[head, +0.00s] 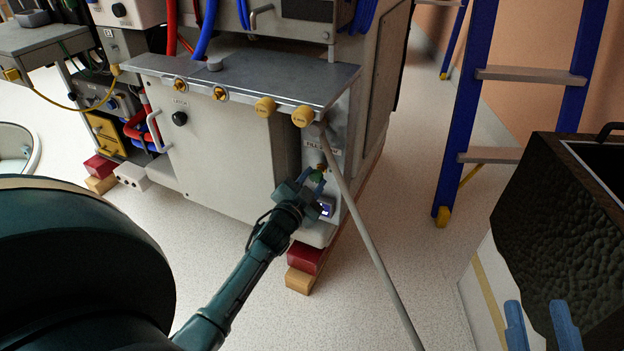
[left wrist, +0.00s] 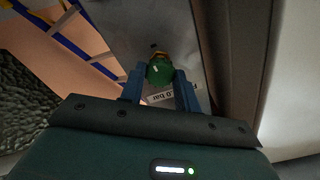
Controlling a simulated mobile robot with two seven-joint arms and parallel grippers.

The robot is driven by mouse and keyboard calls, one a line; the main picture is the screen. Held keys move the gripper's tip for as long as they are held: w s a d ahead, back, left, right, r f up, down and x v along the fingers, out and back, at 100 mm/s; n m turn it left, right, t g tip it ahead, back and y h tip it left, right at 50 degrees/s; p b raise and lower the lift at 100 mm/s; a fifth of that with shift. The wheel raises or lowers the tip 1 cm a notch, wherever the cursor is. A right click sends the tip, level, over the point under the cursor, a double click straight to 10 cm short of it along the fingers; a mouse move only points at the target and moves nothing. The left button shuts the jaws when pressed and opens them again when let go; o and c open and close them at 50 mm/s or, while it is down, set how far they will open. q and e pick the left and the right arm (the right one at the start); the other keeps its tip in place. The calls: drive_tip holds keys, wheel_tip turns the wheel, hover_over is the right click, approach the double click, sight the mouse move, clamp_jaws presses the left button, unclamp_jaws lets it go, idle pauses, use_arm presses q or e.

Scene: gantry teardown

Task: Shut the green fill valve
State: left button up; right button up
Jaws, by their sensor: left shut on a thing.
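The green fill valve (head: 320,173) is on the narrow grey end panel of the cabinet, below a label that starts with "FILL". My left gripper (head: 314,181) is at it, and its fingers hide part of it. In the left wrist view, the round green valve knob (left wrist: 160,72) sits between the two blue fingertips of my left gripper (left wrist: 159,84), which is shut on it. A brass part shows behind the knob. My right gripper (head: 541,322) shows at the bottom right with its two blue fingers apart and nothing visible between them.
A grey rod (head: 372,240) slants from the cabinet's top corner to the floor, just right of the valve. Yellow knobs (head: 303,116) line the shelf edge above. A blue ladder (head: 460,110) and a dark rough-sided box (head: 560,215) stand right. Speckled floor (head: 400,190) is open between.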

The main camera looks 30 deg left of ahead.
use_arm(q)
drive_tip(key=shift+w+m, duration=0.1)
drive_tip(key=shift+m, duration=0.4)
use_arm(e)
drive_tip(key=shift+s+f, duration=0.1)
drive_tip(key=shift+f, duration=0.25)
use_arm(q)
drive_tip(key=shift+r, duration=0.1)
drive_tip(key=o, duration=1)
use_arm(e)
drive_tip(key=shift+r, duration=0.1)
